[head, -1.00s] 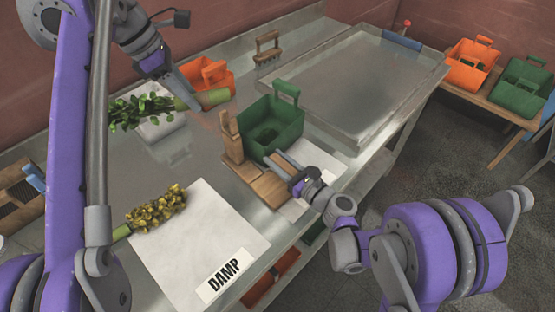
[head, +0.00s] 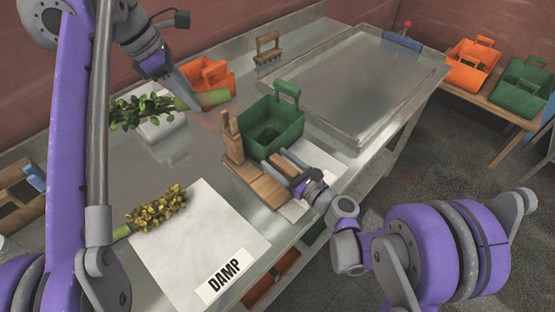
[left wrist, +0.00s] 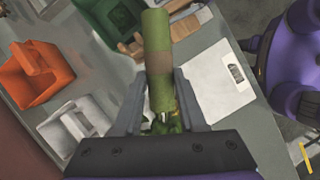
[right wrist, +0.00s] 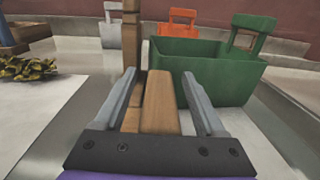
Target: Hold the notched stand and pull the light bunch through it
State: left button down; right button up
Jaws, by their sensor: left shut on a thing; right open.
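The notched stand (head: 232,138) is wooden, with an upright post on a flat base and a thick block (right wrist: 160,103) at its near end. My right gripper (head: 273,163) is open, with its fingers on either side of that block in the right wrist view (right wrist: 157,88); I cannot tell whether they touch it. My left gripper (head: 195,103) is shut on the green stem of a leafy bunch (head: 140,112), held above the table; the stem (left wrist: 157,60) also shows in the left wrist view. A yellow-brown bunch (head: 157,211) lies at the DAMP sheet's (head: 215,235) left edge.
A green caddy (head: 285,120) stands just behind the stand and an orange caddy (head: 215,72) stands further back. A wooden comb-like tool (head: 268,47) is near the wall. A shallow metal tray (head: 350,75) fills the back right.

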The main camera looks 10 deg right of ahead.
jog(key=v, duration=1.1)
jog(key=shift+d, duration=0.15)
jog(key=shift+s, duration=0.25)
